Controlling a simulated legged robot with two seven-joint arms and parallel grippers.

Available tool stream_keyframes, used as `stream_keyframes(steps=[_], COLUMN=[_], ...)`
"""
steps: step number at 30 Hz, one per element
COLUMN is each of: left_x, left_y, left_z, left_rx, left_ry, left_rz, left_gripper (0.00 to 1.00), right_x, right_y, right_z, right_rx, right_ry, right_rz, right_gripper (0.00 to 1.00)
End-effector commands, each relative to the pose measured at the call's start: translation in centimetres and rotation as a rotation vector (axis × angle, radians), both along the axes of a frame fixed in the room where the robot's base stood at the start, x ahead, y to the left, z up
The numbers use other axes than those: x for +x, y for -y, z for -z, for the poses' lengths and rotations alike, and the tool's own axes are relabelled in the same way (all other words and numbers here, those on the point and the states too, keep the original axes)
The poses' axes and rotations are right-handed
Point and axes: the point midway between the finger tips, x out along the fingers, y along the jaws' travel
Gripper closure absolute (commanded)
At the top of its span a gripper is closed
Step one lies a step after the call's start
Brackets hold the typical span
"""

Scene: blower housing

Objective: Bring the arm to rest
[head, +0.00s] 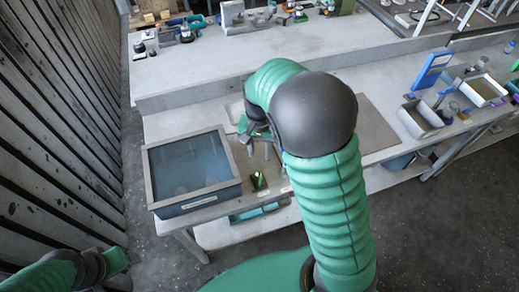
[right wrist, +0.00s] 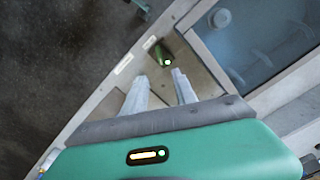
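My right arm reaches over the workbench (head: 215,120). Its gripper (head: 260,152) is above the near part of the bench, just right of a blue-grey bin, and partly hidden by the arm's dark elbow. In the right wrist view the two pale fingers of the right gripper (right wrist: 160,76) stand apart with nothing between them. A small dark item with a green light (head: 258,180) lies on the bench near the edge; in the right wrist view it shows just beyond the fingertips (right wrist: 165,58). My left gripper (head: 116,262) is at the lower left, away from the bench; its fingers are unclear.
The blue-grey bin (head: 206,201) with a pale rim sits at the bench's left front corner. A grey open box (head: 421,120) and a blue panel (head: 431,70) stand to the right. A slatted wall (head: 60,110) runs along the left. Several parts line the back bench.

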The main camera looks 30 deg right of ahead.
Motion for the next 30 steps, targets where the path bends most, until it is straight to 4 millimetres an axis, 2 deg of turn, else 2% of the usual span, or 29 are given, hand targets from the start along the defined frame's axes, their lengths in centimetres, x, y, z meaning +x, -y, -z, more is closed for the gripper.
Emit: stream_keyframes(steps=[8, 11, 15, 18, 21, 30], left_x=[0.0, 0.0, 0.0, 0.0, 0.0, 0.0], left_y=[0.0, 0.0, 0.0, 0.0, 0.0, 0.0], left_z=[0.4, 1.9, 3.7, 4.2, 4.1, 4.0], left_rx=[0.0, 0.0, 0.0, 0.0, 0.0, 0.0], left_ry=[0.0, 0.0, -0.001, 0.0, 0.0, 0.0], left_rz=[0.0, 0.0, 0.0, 0.0, 0.0, 0.0], left_gripper=[0.33, 0.33, 0.33, 0.33, 0.33, 0.33], right_x=[-0.5, -3.0, -7.3, -9.2, -9.7, -9.6], right_y=[-0.5, -2.5, -5.9, -7.1, -7.5, -7.5], right_z=[0.5, 2.2, 4.1, 4.7, 4.8, 4.7], right_rx=[0.005, 0.008, -0.038, -0.077, -0.091, -0.088], right_ry=[0.01, 0.057, 0.166, 0.214, 0.227, 0.224], right_rz=[-0.033, -0.202, -0.557, -0.726, -0.779, -0.774], right_gripper=[0.66, 0.66, 0.66, 0.66, 0.66, 0.66])
